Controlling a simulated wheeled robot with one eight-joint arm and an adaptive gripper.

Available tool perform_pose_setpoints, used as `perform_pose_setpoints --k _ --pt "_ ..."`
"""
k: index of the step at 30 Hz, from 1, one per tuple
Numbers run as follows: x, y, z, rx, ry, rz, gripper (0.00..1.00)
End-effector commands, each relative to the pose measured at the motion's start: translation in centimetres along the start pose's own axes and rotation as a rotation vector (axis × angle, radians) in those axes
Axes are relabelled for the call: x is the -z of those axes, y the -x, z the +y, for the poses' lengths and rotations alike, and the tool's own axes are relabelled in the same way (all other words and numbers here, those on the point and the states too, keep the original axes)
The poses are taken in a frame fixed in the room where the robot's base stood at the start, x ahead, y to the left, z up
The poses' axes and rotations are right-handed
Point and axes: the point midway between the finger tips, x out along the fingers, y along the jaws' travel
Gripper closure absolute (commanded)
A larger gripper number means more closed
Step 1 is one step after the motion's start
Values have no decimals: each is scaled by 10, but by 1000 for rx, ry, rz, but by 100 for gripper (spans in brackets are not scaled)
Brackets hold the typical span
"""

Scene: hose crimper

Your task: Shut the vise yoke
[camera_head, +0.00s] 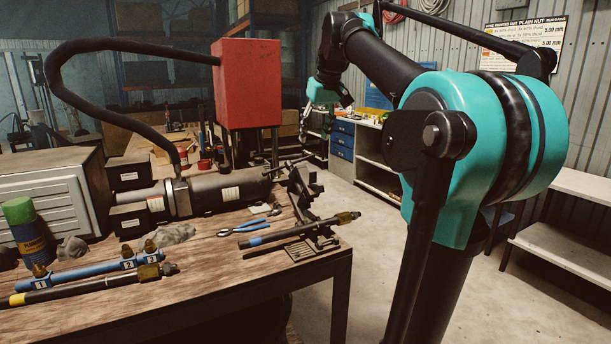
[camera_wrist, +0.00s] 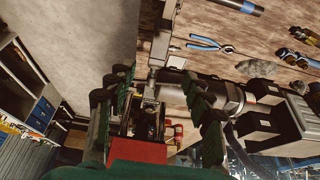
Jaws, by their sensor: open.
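The vise yoke (camera_head: 303,190) is a dark metal part at the right end of the crimper's cylinder (camera_head: 232,187), near the table's right edge. It seems to stand open at an angle, but it is too dark and small to be certain. A black hose with a brass fitting (camera_head: 345,217) lies in front of it. My gripper (camera_head: 320,110) is up in the air beyond the table, behind and above the yoke. In the wrist view my gripper (camera_wrist: 157,78) is open, its fingers apart and nothing held, with the cylinder (camera_wrist: 225,95) below.
A red box (camera_head: 247,85) stands on legs behind the cylinder, and it shows close below the fingers in the wrist view (camera_wrist: 140,150). A thick black hose (camera_head: 120,45) arches on the left.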

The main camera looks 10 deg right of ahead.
Motion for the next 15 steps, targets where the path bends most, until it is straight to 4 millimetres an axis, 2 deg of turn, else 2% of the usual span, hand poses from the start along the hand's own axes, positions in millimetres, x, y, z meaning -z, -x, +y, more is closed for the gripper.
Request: perform_pose_setpoints --k 15 --pt "0 -101 0 0 0 0 48"
